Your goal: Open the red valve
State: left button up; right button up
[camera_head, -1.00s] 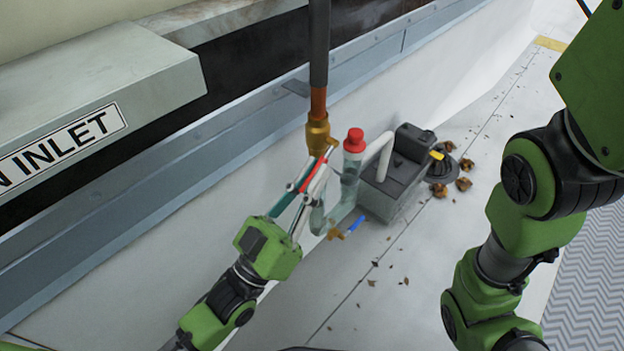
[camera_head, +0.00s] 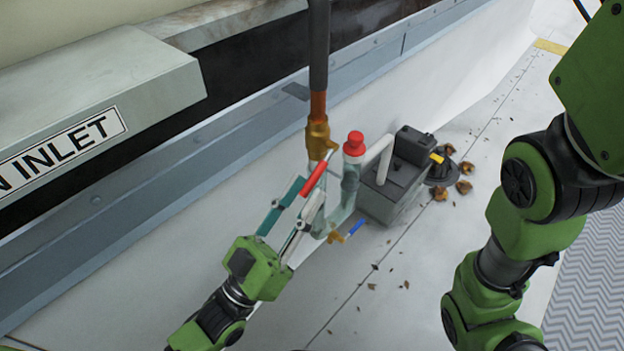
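The red valve handle (camera_head: 314,178) is a slim lever that slants down to the left from the brass valve body (camera_head: 318,138) at the foot of the vertical pipe. My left gripper (camera_head: 308,189) comes up from the lower left, its fingers spread apart. Its fingertips are at the handle's lower end, one on each side in the picture. I cannot tell whether either finger touches the handle. My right arm fills the right side, but its gripper is outside the picture.
Close by are a red-capped fitting (camera_head: 354,144), a blue-handled valve (camera_head: 355,228) and a dark grey pump box (camera_head: 392,190). A metal ledge and the inlet housing (camera_head: 100,80) lie to the left. The pale floor in front holds only small debris.

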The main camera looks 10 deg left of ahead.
pick_arm(q)
jog(key=v, duration=0.8)
jog(key=shift+s+a, duration=0.15)
jog(key=shift+s, duration=0.05)
jog(key=shift+f, duration=0.15)
